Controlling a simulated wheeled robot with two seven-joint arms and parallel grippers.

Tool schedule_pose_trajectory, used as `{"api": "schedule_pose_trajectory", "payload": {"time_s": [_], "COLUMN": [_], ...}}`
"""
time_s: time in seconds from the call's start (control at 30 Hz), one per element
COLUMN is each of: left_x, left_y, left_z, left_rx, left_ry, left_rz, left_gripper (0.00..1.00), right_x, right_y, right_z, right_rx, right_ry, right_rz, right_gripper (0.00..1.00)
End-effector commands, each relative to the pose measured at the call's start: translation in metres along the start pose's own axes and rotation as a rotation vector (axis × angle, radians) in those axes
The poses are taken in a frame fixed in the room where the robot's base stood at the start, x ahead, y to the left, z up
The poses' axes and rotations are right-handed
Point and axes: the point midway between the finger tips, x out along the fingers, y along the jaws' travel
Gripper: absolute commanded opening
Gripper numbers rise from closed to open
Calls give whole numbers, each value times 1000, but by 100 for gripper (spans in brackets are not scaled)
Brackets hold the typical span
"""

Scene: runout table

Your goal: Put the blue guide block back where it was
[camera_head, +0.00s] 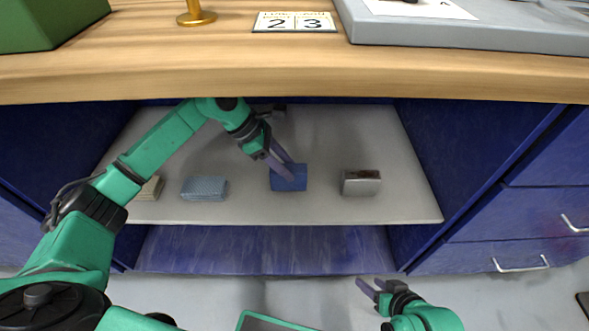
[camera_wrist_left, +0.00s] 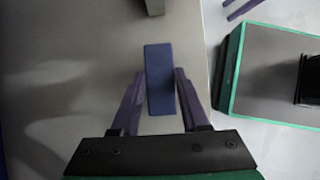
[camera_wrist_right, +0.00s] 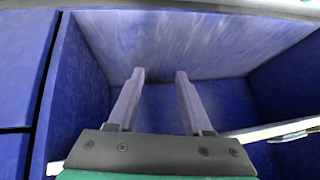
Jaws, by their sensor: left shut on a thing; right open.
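The blue guide block (camera_head: 289,178) is on the grey shelf board (camera_head: 330,130) under the tabletop, between a light blue patterned block and a metallic block. My left gripper (camera_head: 280,172) is shut on it, with one finger on each side. In the left wrist view the block (camera_wrist_left: 160,80) stands between the fingertips (camera_wrist_left: 160,92). Whether it touches the board or hangs just above it, I cannot tell. My right gripper (camera_head: 370,287) is open and empty, low in front of the cabinet. The right wrist view shows its fingers (camera_wrist_right: 160,76) apart, facing blue cabinet panels.
The light blue patterned block (camera_head: 204,188) and a beige block (camera_head: 150,188) sit left on the board. The metallic block (camera_head: 361,183) sits right. The wooden tabletop (camera_head: 290,75) overhangs the board; blue side walls (camera_head: 450,130) bound it. Bare board lies between the blocks.

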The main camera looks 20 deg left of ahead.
Motion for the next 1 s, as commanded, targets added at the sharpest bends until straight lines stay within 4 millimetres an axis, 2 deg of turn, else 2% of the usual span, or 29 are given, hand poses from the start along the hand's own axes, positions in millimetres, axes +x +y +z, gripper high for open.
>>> {"api": "schedule_pose_trajectory", "payload": {"time_s": [0.03,0.13,0.27,0.53,0.57,0.6,0.63,1.0], "left_x": [10,19,21,22,23,22,22,19], "left_y": [0,1,1,1,1,1,1,1], "left_z": [-5,-8,-9,-10,-11,-11,-11,-9], "left_rx": [1,3,5,5,4,4,5,5], "left_ry": [-4,-4,-4,-3,0,0,0,0], "left_rz": [-1,-1,-1,-1,-3,-3,-3,-2], "left_gripper": [0,0,0,0,48,64,75,75], "right_x": [14,26,28,30,30,29,29,26], "right_y": [-5,-16,-23,-24,-25,-25,-25,-23], "right_z": [5,1,-2,-3,-2,-3,-3,-4], "right_rx": [0,8,13,15,16,16,16,14], "right_ry": [43,135,188,201,204,203,203,187], "right_rz": [-20,-54,-72,-76,-77,-77,-77,-70], "right_gripper": [50,50,50,50,50,50,50,50]}}
